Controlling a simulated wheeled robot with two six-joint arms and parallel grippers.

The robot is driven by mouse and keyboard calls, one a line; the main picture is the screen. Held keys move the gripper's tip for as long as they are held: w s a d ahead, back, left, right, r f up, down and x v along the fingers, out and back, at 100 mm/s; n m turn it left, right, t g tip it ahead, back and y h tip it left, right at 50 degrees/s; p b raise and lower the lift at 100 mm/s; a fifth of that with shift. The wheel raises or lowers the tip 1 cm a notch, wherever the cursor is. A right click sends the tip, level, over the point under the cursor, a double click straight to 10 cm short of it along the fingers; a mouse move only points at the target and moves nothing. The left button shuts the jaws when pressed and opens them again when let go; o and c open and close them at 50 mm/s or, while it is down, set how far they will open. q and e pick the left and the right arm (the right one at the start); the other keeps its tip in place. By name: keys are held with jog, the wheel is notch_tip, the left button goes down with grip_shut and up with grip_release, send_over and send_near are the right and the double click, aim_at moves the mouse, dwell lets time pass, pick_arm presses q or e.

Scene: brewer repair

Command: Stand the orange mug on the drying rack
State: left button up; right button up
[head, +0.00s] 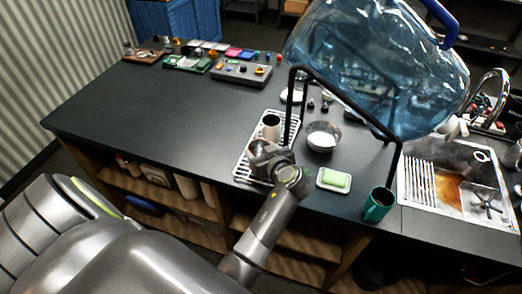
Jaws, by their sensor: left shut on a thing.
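No orange mug shows clearly. The white slatted drying rack (243,173) lies on the dark counter near its front edge. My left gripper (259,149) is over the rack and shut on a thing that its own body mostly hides. A pale mug with a dark inside (271,123) stands out just beyond the fingers, over the rack. I cannot tell whether it is the held thing or one behind it. My right gripper is not in view.
A large blue water bottle (375,65) stands in a black frame (398,160) right of the rack. The counter's left is clear.

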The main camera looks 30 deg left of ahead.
pick_arm(q)
jog(key=shift+s+d+f, duration=0.1)
jog(key=shift+d+f, duration=0.05)
jog(key=shift+f, duration=0.4)
jog(key=shift+a, duration=0.25)
jog(key=shift+w+a+f, duration=0.15)
jog(key=shift+w+a, duration=0.05)
jog(key=shift+a, duration=0.05)
jog(key=o, duration=1)
jog(key=shift+o, duration=1.5)
jog(key=shift+s+d, duration=0.1)
jog(key=shift+d, duration=0.2)
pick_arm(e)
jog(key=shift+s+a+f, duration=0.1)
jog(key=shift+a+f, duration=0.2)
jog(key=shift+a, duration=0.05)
pick_arm(q)
jog(key=shift+a, duration=0.2)
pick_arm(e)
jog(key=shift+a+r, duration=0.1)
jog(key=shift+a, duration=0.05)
